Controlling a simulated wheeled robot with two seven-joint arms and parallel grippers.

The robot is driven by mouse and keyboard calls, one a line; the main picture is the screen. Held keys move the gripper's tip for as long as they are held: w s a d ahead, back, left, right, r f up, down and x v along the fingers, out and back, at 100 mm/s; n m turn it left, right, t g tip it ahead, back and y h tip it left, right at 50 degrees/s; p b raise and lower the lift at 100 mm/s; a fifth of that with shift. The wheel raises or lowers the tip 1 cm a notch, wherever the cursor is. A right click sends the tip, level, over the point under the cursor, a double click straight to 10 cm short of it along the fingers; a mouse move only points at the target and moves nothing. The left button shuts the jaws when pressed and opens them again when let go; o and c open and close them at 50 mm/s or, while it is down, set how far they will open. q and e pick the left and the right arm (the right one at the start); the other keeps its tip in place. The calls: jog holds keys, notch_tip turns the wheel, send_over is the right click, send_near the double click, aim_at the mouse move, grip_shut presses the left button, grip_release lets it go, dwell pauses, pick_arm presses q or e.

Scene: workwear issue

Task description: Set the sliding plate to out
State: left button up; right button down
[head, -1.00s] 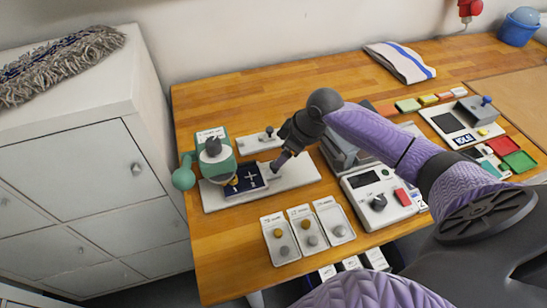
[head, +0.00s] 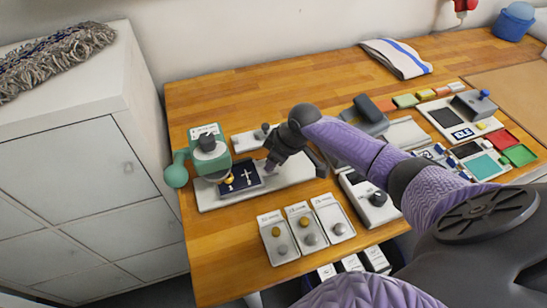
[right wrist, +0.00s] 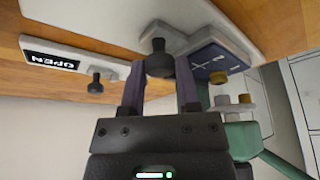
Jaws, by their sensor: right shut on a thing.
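The sliding plate (head: 241,179) is dark blue with white marks. It lies on a long white base (head: 290,176), its left end close to the head of the green press (head: 207,152). In the right wrist view the plate (right wrist: 218,60) has a grey mount with a dark round knob (right wrist: 160,60) beside it. My right gripper (head: 271,164) is at the right end of the plate. In the right wrist view its fingers (right wrist: 160,88) stand on both sides of the knob, shut on it. My left gripper is out of view.
A white switch block with a black knob (head: 262,131) stands behind the base; its label reads OPEN (right wrist: 52,58). Several small trays with knobs (head: 305,229) lie in front. A control box (head: 372,200) is at right. The base right of my gripper is bare.

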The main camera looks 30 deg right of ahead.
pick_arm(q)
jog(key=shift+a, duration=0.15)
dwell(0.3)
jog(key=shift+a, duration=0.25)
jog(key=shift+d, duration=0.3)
pick_arm(e)
jog(key=shift+s+d, duration=0.15)
jog(key=shift+d, duration=0.25)
jog(key=d, duration=0.2)
jog(key=s+d, duration=0.1)
jog(key=d, duration=0.2)
jog(key=d+b, duration=0.1)
jog(key=d, duration=0.1)
jog(key=shift+s+d, duration=0.3)
jog(key=shift+s, duration=0.1)
jog(key=shift+d, duration=0.1)
jog(key=shift+c, duration=1.7)
grip_release()
jog(key=shift+d, duration=0.15)
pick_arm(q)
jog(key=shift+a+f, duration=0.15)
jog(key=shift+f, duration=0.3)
